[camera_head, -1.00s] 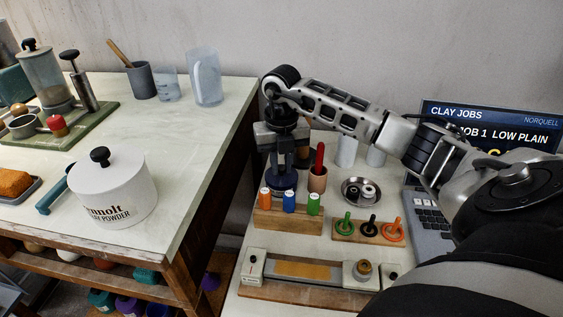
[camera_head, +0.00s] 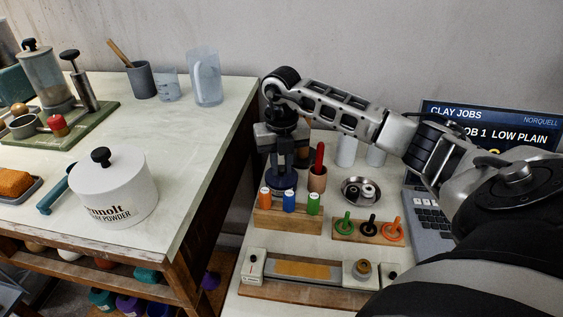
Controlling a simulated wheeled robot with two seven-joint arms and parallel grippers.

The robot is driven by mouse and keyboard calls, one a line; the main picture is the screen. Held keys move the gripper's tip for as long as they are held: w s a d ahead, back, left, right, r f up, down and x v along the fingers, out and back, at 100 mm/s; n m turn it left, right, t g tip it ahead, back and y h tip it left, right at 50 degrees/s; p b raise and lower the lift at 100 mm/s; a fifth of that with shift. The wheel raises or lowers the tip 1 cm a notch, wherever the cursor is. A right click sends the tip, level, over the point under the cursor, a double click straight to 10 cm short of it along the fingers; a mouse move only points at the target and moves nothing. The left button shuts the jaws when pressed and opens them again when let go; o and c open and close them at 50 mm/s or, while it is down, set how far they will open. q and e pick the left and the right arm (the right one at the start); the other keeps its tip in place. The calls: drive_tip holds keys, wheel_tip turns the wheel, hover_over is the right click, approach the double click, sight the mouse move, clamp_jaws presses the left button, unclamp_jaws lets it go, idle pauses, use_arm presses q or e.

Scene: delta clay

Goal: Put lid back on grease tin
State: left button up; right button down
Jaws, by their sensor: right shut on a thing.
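My right gripper (camera_head: 284,164) points straight down at the back left of the right-hand table. It is shut on a dark blue round thing, which looks like the grease tin's lid. A dark blue round body (camera_head: 284,183), which looks like the grease tin, shows at and below the fingertips, just behind the orange bottle. I cannot tell where lid and tin part, or whether they touch, as the fingers cover much of them. My left gripper is not in view.
A wooden rack (camera_head: 290,218) with orange, blue and green bottles stands in front of the gripper. Beyond are a steel dish (camera_head: 350,184), a ring board (camera_head: 345,232) and a laptop (camera_head: 425,207).

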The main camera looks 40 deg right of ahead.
idle(0.7)
drive_tip(key=c, duration=0.7)
unclamp_jaws()
drive_tip(key=shift+c, duration=0.2)
drive_tip(key=shift+r+p, duration=3.05)
drive_tip(key=shift+r, duration=0.45)
clamp_jaws()
drive_tip(key=shift+f, duration=0.25)
